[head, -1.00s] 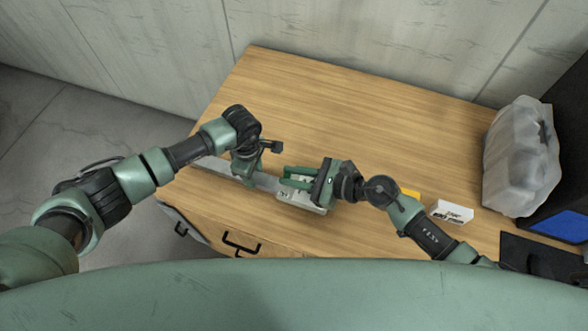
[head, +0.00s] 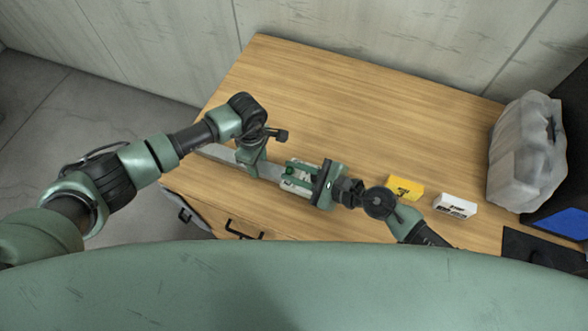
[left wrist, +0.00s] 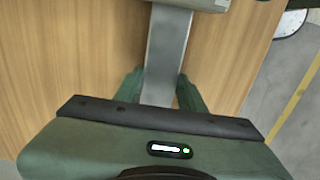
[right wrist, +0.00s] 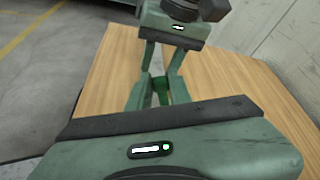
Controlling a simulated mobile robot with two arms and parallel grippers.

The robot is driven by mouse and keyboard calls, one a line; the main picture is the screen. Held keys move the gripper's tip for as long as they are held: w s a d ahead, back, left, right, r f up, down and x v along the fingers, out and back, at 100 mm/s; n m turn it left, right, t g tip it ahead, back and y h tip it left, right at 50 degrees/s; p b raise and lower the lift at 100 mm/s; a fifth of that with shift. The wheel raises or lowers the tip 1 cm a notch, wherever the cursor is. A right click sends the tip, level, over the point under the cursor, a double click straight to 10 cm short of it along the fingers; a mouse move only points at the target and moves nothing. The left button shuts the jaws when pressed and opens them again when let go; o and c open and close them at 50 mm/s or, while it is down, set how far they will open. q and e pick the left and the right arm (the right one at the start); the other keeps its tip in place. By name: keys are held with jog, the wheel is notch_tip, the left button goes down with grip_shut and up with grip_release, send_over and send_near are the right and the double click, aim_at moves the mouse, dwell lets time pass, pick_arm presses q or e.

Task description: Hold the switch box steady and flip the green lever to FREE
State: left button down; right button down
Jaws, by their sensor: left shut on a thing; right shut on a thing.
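The switch box (head: 296,188) is a pale box at the right end of a grey metal bar (head: 217,152), near the table's front edge. My left gripper (head: 252,168) is shut on the bar to the left of the box. The left wrist view shows the bar (left wrist: 168,48) between the fingers and part of the box (left wrist: 195,3) at the top. My right gripper (head: 287,174) reaches over the box from the right. The right wrist view shows its fingers shut on the green lever (right wrist: 160,90). The box's markings are too small or hidden to read.
A yellow box (head: 405,188) and a white box (head: 455,206) stand to the right of my right gripper. The back of the wooden table (head: 350,100) is clear.

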jog(key=c, duration=1.3)
grip_release()
jog(key=v, duration=1.2)
pick_arm(q)
jog(key=c, duration=0.8)
grip_release()
jog(key=shift+o, duration=0.2)
jog(key=shift+r, duration=0.1)
